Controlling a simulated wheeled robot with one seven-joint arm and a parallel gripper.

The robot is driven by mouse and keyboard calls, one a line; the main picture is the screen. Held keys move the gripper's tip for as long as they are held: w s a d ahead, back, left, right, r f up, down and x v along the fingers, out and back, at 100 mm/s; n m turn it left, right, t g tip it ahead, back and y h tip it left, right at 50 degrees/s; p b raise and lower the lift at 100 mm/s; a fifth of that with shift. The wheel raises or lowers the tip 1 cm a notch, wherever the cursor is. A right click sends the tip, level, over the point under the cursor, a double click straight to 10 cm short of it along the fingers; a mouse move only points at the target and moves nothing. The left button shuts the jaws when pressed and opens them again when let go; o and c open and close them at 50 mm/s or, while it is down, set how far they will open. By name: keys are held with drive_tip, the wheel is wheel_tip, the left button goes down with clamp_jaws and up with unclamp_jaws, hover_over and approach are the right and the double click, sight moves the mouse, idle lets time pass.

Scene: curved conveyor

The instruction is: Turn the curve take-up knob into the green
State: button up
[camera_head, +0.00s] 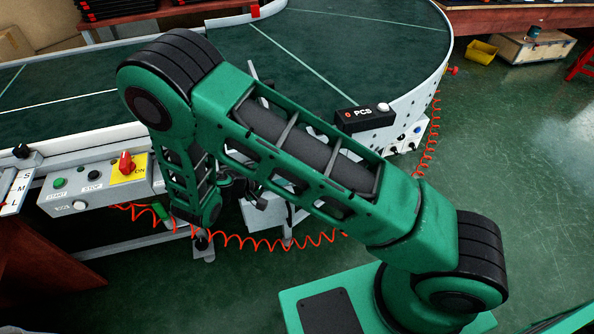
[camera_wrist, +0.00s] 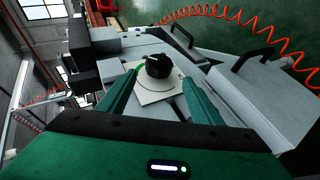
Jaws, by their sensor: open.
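The black take-up knob (camera_wrist: 158,66) shows in the wrist view, on a pale plate (camera_wrist: 160,90) with a curved line marked on it. My gripper (camera_wrist: 160,78) is open, with one green finger on each side of the knob and plate. I cannot tell whether the fingers touch the knob. In the head view my green arm covers the spot, and the knob is hidden.
The curved conveyor (camera_head: 340,40) runs behind my arm. A control box (camera_head: 90,188) with a red switch (camera_head: 125,162) stands at left. A black PCS counter (camera_head: 365,117) sits at the conveyor edge. A coiled orange cable (camera_head: 270,243) hangs below. Black handles (camera_wrist: 253,62) stand near the knob.

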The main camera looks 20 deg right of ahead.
drive_tip(key=shift+v, duration=1.85)
drive_tip(key=s+d+r+m+g+y, duration=0.2)
drive_tip(key=s+d+r+m+g, duration=0.1)
drive_tip(key=d+r, duration=0.65)
drive_tip(key=s+d+r+m+g+y, duration=0.35)
drive_tip(key=d+r, duration=0.25)
drive_tip(key=d, duration=0.6)
drive_tip(key=s+d+r+y, duration=0.2)
drive_tip(key=s+r, duration=0.1)
drive_tip(key=s, duration=0.4)
drive_tip(key=s+d+r+m+y, duration=0.1)
drive_tip(key=s+d+r+y, duration=0.1)
drive_tip(key=s, duration=0.5)
drive_tip(key=s+d+r+m+t+y, duration=0.1)
drive_tip(key=s+d+r+y, duration=0.1)
drive_tip(key=s+r, duration=0.3)
drive_tip(key=shift+s+d, duration=0.35)
drive_tip(key=shift+s, duration=0.9)
drive_tip(key=shift+m, duration=0.25)
